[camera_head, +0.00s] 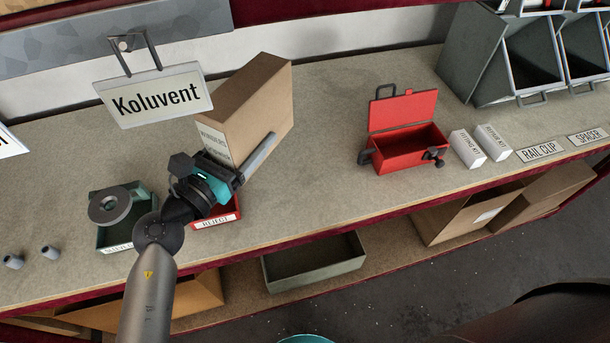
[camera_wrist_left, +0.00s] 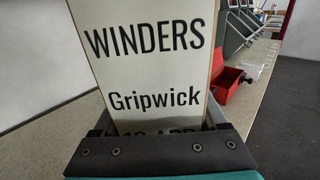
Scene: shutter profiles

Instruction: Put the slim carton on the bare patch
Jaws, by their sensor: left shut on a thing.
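The slim carton (camera_head: 250,95) is a tall brown cardboard box with a white printed label. In the left wrist view its label (camera_wrist_left: 155,60) fills the middle and reads "WINDERS" and "Gripwick". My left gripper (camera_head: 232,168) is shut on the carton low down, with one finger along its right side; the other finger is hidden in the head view. The carton looks tilted in the head view, and I cannot tell whether its base touches the bench. A bare stretch of bench (camera_head: 325,90) lies between the carton and the red toolbox. My right gripper is not in view.
The open red toolbox (camera_head: 408,150) stands right of the carton, with two small white boxes (camera_head: 467,147) beside it. A red reject tray (camera_head: 228,217) and a green tray (camera_head: 115,235) sit near the front.

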